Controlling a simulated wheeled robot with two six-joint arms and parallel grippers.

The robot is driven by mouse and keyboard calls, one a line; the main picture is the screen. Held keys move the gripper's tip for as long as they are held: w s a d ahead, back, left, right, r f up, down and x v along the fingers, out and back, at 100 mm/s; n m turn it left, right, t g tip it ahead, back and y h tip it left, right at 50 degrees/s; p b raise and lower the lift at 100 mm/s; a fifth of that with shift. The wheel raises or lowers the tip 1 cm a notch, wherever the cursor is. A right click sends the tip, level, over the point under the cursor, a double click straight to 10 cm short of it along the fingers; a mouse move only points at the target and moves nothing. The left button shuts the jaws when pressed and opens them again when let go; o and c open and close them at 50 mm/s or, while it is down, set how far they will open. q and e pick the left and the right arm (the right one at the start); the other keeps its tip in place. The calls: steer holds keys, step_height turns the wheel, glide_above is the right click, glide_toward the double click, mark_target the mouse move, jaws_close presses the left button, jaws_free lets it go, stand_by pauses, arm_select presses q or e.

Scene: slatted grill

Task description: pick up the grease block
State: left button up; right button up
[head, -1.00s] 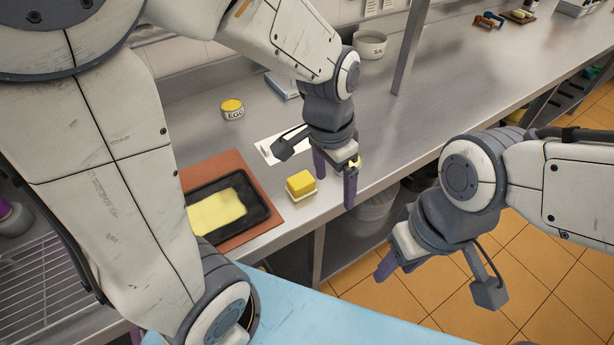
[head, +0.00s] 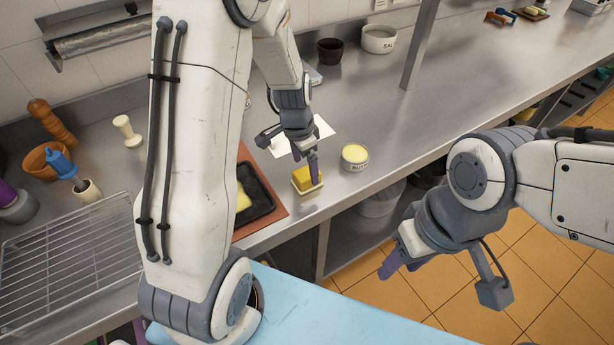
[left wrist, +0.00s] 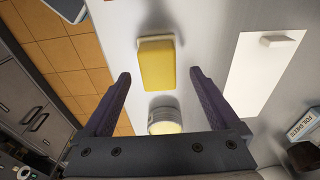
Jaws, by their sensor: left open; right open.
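The grease block is a yellow block (head: 304,178) on a small pale base near the front edge of the steel counter, in the head view. It also shows in the left wrist view (left wrist: 157,65), ahead of the fingertips and between their lines. My left gripper (head: 312,172) is open and empty, just over the block in the head view; its fingers (left wrist: 158,75) stand apart on either side in the left wrist view. Whether they touch the block I cannot tell. My right gripper (head: 393,262) is open and empty over the floor, away from the counter.
A round tub with yellow content (head: 355,157) stands right of the block, close to my left gripper. A dark tray (head: 262,213) on a brown board lies left of it. A white sheet (head: 318,133) lies behind. A wire rack (head: 60,265) is at the left.

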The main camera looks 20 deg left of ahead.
mark_target(307, 172)
arm_select(q)
steer(key=f, duration=0.3)
steer(key=shift+w+d+f, duration=0.1)
steer(key=shift+w+d, duration=0.05)
steer(key=shift+d, duration=0.05)
steer(key=shift+c, duration=0.3)
jaws_close()
